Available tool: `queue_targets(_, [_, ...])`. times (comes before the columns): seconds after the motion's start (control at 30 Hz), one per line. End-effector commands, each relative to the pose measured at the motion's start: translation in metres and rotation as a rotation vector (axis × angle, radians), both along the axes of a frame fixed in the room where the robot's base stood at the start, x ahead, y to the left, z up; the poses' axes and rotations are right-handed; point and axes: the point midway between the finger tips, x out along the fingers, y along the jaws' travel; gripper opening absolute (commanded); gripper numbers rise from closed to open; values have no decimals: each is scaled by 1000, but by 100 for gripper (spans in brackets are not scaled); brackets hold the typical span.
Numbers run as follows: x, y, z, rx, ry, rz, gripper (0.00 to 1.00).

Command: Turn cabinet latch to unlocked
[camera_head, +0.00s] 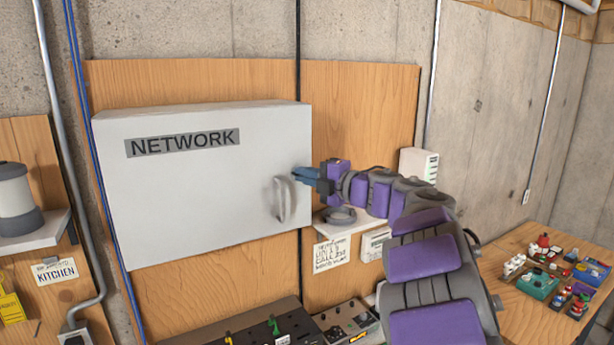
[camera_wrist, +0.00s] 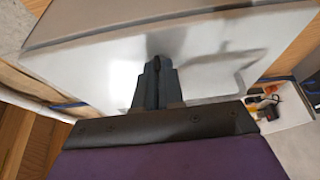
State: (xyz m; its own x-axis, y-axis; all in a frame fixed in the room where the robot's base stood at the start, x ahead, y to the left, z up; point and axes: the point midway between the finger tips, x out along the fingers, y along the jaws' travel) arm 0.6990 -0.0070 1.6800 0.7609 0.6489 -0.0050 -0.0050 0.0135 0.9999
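The white cabinet (camera_head: 200,195) labelled NETWORK hangs on a wooden panel, and its door looks closed. Its latch handle (camera_head: 281,199) is a grey, upright loop near the right side of the door front. My gripper (camera_head: 300,176) is at the door's right edge, up and to the right of the handle, with a gap between them in the picture. In the wrist view the gripper's fingers (camera_wrist: 157,80) lie close together in front of the white door (camera_wrist: 100,62). Nothing shows between them. The handle (camera_wrist: 225,68) appears to their right, blurred. I cannot tell whether the fingertips touch the door.
A shelf (camera_head: 352,220) with a dark coiled item lies under my arm. A white box (camera_head: 418,164) is mounted to the right. A black panel with switches (camera_head: 262,328) stands below the cabinet. A wooden table (camera_head: 515,262) with small coloured parts is at right.

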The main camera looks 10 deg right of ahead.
Motion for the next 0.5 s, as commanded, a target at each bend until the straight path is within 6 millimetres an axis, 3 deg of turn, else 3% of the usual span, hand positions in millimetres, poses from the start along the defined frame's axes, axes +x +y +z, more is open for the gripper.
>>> queue_targets(0.27, [-1,0,-2,-2,2,1,32])
queue_targets(0.5, [-2,0,0,-1,1,1,32])
